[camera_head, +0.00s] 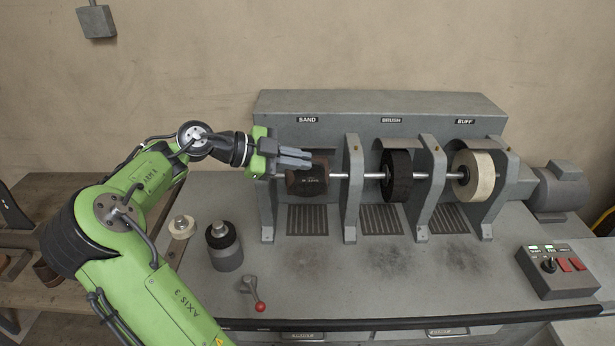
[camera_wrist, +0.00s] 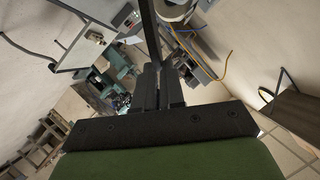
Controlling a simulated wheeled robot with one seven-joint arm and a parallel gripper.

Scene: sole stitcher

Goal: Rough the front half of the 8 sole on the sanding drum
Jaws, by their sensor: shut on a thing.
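My gripper (camera_head: 308,158) is at the SAND station, its fingers pointing right across the upper front of the brown sanding drum (camera_head: 307,186). In the wrist view my gripper (camera_wrist: 158,75) is shut on a thin dark piece, the sole (camera_wrist: 151,32), seen nearly edge-on and reaching past the fingertips. In the head view I cannot separate the sole from the fingers and the dark drum. I cannot read its size mark, nor tell whether it touches the drum or whether the drum turns.
The black brush wheel (camera_head: 396,176) and cream buff wheel (camera_head: 473,175) share the shaft, between grey uprights. A control box (camera_head: 556,271) with lit green labels is at right. A grey pot (camera_head: 224,246), pale roll (camera_head: 181,227) and red-knobbed lever (camera_head: 256,293) are at left.

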